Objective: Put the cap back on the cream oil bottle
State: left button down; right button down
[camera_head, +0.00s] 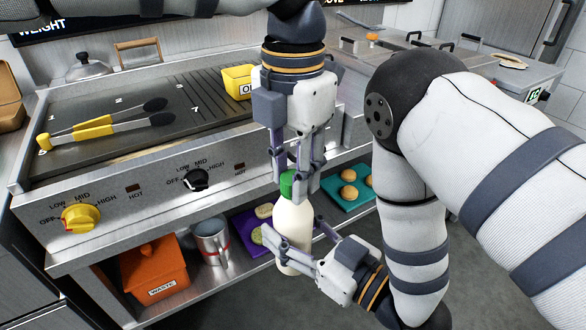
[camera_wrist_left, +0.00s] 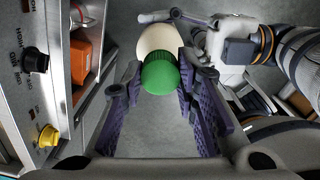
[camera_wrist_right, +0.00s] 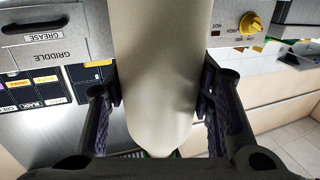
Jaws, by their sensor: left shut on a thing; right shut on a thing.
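The cream oil bottle (camera_head: 292,224) stands nearly upright in the air in front of the griddle. It also fills the middle of the right wrist view (camera_wrist_right: 155,70). My right gripper (camera_head: 298,262) is shut on its lower body. The green cap (camera_head: 287,184) is at the bottle's mouth, between the fingers of my left gripper (camera_head: 300,178), which points down from above and is shut on it. In the left wrist view the cap (camera_wrist_left: 160,74) overlaps the bottle's cream body (camera_wrist_left: 158,40). I cannot tell whether the cap is seated or just above the neck.
The griddle (camera_head: 190,85) with yellow tongs (camera_head: 85,131) lies behind. On the shelf below are an orange waste bin (camera_head: 152,270), a metal pitcher (camera_head: 210,240), a purple tray (camera_head: 243,221) and a teal tray (camera_head: 340,206) with patties or buns. The floor at the front is clear.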

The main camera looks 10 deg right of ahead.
pick_arm(q)
jog(key=shift+m, duration=0.3)
jog(key=c, duration=1.2)
grip_release()
notch_tip(320, 180, up, 12)
